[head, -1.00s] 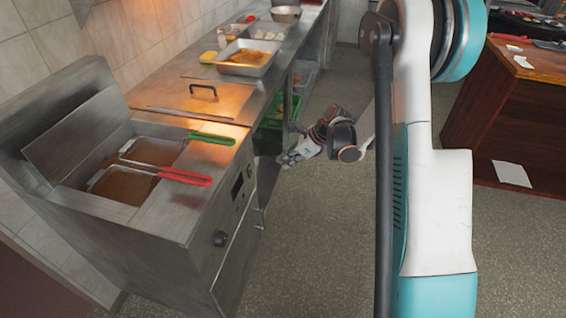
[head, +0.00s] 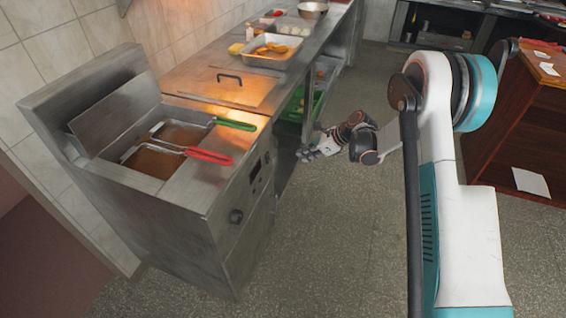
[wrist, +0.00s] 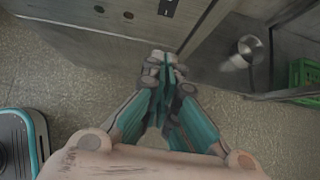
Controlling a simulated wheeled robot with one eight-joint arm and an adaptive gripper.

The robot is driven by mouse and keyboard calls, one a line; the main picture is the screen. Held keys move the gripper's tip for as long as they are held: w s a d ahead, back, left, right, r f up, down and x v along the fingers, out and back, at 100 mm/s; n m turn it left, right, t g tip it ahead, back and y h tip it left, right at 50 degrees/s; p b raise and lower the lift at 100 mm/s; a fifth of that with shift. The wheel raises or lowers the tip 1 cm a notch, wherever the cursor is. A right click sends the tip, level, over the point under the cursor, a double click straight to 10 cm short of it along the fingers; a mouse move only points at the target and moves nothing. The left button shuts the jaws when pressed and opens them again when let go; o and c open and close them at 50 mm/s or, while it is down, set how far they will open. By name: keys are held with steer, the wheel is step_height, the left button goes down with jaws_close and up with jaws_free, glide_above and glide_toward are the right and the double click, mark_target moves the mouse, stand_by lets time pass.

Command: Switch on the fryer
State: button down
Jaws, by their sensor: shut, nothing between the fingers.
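The fryer (head: 150,205) is a steel unit at the left of the head view, with two baskets in its oil, one with a green handle and one with a red handle. In the wrist view, my gripper (wrist: 164,62) is shut and empty, below the fryer front, which shows a dark switch panel (wrist: 168,7) and two round controls (wrist: 128,15).
A steel counter (head: 190,85) with a handled lid and food trays (head: 268,52) runs beyond the fryer. A green crate (head: 318,103) sits on the shelf beneath. A wooden cabinet (head: 500,150) stands at the right. The floor (head: 330,240) between is clear.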

mark_target(268, 158)
steer(key=a+r+b+x, duration=0.1)
steer(key=b+x, duration=0.4)
steer(key=x, duration=0.8)
steer(key=shift+w+a+r, duration=0.3)
steer(key=shift+a+r, duration=0.1)
steer(key=shift+a, duration=0.05)
steer(key=shift+w+a+f, duration=0.15)
steer(key=shift+a+f, duration=0.05)
steer(key=shift+a, duration=0.15)
steer(key=shift+r, duration=0.2)
